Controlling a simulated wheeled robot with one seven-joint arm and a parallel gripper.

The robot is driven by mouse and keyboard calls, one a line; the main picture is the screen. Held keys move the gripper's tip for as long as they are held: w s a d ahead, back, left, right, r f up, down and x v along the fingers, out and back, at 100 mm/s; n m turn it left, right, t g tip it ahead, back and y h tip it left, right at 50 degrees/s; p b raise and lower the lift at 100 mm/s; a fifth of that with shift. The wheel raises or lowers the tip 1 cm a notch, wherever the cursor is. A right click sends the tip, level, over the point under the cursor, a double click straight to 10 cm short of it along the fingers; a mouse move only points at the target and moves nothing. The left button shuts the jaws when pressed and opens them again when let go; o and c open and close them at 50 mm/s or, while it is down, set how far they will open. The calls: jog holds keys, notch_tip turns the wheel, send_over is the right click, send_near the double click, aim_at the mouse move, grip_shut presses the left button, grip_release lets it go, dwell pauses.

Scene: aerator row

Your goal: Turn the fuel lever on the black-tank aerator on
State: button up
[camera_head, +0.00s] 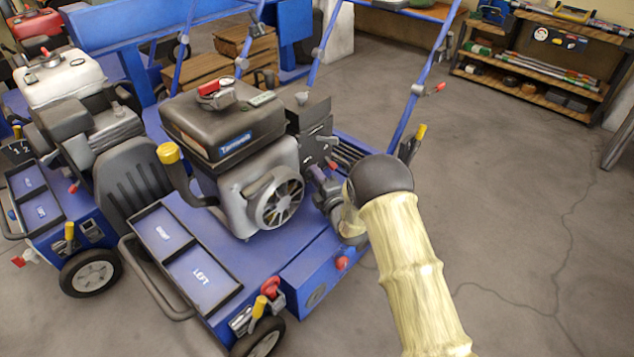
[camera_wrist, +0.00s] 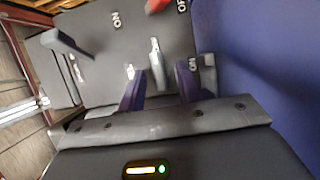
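The black-tank aerator (camera_head: 225,115) stands in the middle of the head view, with a blue deck and a grey engine. Its dark control panel (camera_head: 313,143) is on the engine's right side. My gripper (camera_head: 325,190) is at that side, partly hidden by my wrist. In the wrist view my gripper (camera_wrist: 160,88) shows two purple fingers, apart. A thin grey metal lever (camera_wrist: 156,62) stands between them; contact cannot be told. The panel (camera_wrist: 100,30) carries ON and OFF labels, a red-tipped lever (camera_wrist: 156,5) at the top edge and a black lever (camera_wrist: 65,42) at left. Which one is the fuel lever is unclear.
A white-tank aerator (camera_head: 60,85) stands close on the left, and a red-tank one (camera_head: 38,25) behind it. Blue handle bars (camera_head: 425,75) rise behind the panel. A shelf (camera_head: 540,65) stands at back right. The floor (camera_head: 520,200) at right is clear.

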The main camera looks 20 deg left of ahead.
jog(key=shift+c, duration=0.4)
grip_shut()
jog(key=shift+r+m+p, duration=0.1)
jog(key=shift+m+p, duration=0.2)
jog(key=shift+p, duration=0.25)
jog(key=m+p, duration=0.1)
jog(key=m+g+p, duration=0.1)
jog(key=p, duration=0.1)
jog(key=shift+r+h, duration=0.3)
jog(key=shift+h, duration=0.1)
jog(key=m+g+p, duration=0.2)
jog(key=m+p, duration=0.1)
jog(key=m+g+p, duration=0.2)
jog(key=m+p, duration=0.1)
jog(key=m, duration=0.1)
jog(key=m+g+p, duration=0.2)
jog(key=m+p, duration=0.1)
jog(key=p, duration=0.1)
jog(key=shift+w+d+m+g, duration=0.25)
jog(key=shift+w+m+g, duration=0.05)
jog(key=shift+w+m, duration=0.1)
